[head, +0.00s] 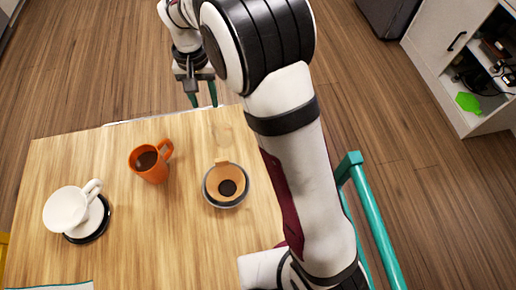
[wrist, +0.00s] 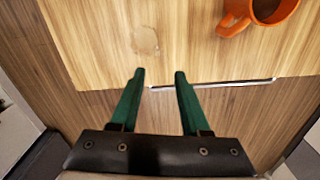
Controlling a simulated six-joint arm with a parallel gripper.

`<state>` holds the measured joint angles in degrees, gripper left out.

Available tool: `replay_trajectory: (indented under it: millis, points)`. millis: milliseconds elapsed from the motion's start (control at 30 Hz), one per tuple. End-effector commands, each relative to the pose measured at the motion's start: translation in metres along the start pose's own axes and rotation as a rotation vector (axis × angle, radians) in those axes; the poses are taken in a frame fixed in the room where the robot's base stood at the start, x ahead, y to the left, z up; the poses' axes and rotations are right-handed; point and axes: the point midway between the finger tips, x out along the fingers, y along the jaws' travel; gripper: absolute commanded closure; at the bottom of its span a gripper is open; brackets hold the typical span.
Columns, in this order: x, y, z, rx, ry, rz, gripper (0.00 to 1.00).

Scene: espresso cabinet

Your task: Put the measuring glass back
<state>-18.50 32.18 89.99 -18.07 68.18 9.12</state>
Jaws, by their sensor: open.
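The measuring glass appears as a faint, clear round outline (head: 221,128) on the table in the head view, behind the coffee filter cup. It also shows as a faint clear shape (wrist: 144,40) in the wrist view, above and beyond the fingertips. Its outline is hard to make out. My gripper (head: 203,99) is at the far table edge, with its two green fingers apart and nothing between them. In the wrist view my gripper (wrist: 159,74) points toward the table, slightly short of the glass and apart from it.
An orange mug (head: 150,166) with dark liquid stands left of the glass; it also shows in the wrist view (wrist: 234,22). A dish with a brown filter (head: 224,172) stands in front of the glass. A white cup (head: 66,209) tilts on a black-rimmed saucer (head: 99,228). An open cabinet (head: 466,75) is at right.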

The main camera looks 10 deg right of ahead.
Motion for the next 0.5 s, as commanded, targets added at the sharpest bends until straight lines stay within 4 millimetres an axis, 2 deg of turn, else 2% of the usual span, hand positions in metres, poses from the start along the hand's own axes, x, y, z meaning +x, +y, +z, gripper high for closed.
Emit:
replay_trajectory:
  millis: [33, 67, 100, 167, 200, 300, 400, 500]
  points:
    - [-0.022, 0.019, 0.014, 0.030, 0.001, -0.012, 0.54]
    - [-0.036, 0.033, 0.028, 0.051, -0.003, -0.020, 0.54]
    - [-0.053, 0.054, 0.051, 0.085, -0.011, -0.033, 0.54]
    - [-0.074, 0.084, 0.091, 0.135, -0.021, -0.052, 0.54]
    - [-0.082, 0.101, 0.121, 0.169, -0.028, -0.067, 0.54]
    - [-0.086, 0.133, 0.190, 0.241, -0.043, -0.101, 0.54]
    - [-0.077, 0.147, 0.238, 0.290, -0.054, -0.126, 0.54]
    - [-0.070, 0.152, 0.260, 0.312, -0.060, -0.138, 0.54]
